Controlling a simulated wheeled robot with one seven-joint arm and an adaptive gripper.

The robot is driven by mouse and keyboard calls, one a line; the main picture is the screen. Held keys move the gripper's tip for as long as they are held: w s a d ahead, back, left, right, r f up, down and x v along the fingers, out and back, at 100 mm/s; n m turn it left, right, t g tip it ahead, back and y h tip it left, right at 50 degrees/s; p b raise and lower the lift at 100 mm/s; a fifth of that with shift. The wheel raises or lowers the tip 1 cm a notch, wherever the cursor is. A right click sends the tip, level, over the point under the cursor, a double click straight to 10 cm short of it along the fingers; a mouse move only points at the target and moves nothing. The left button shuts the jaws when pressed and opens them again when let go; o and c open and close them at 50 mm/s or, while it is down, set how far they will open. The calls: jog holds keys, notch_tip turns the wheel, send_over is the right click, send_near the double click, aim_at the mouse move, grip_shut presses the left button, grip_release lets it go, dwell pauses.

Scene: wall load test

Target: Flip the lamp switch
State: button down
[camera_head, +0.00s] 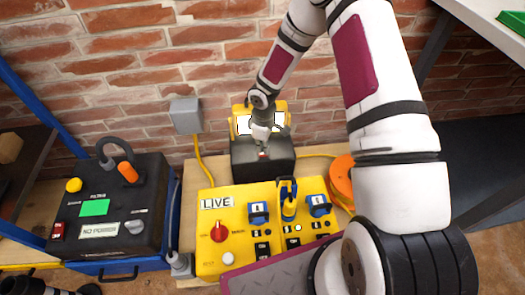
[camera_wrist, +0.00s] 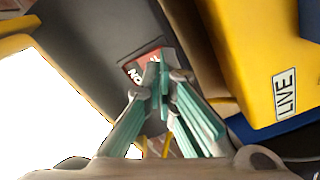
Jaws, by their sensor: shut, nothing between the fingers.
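The lamp (camera_head: 240,112) has a yellow frame and a bright white face, and stands on a dark box (camera_head: 248,167) behind the yellow panel. Its white face also fills the left of the wrist view (camera_wrist: 45,110). A red switch plate with white lettering (camera_wrist: 131,72) is on the dark box, partly hidden by my fingers. My gripper (camera_head: 263,150) is at the front of the dark box. In the wrist view its teal fingers (camera_wrist: 160,78) are shut and empty, with the tips over the red switch plate. I cannot tell whether they touch it.
The yellow panel (camera_head: 208,262), labelled LIVE, stands in front with a red knob (camera_head: 219,232) and blue switches (camera_head: 259,212). A black console (camera_head: 75,225) is at left. A grey wall box (camera_head: 186,115) with yellow cable and an orange reel (camera_head: 341,178) flank the lamp. Brick wall behind.

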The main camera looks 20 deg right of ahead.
jog(key=shift+f+b, duration=0.4)
jog(key=shift+f, duration=0.2)
jog(key=shift+r, duration=0.2)
jog(key=shift+r+p, duration=2.8)
jog(key=shift+r, duration=0.6)
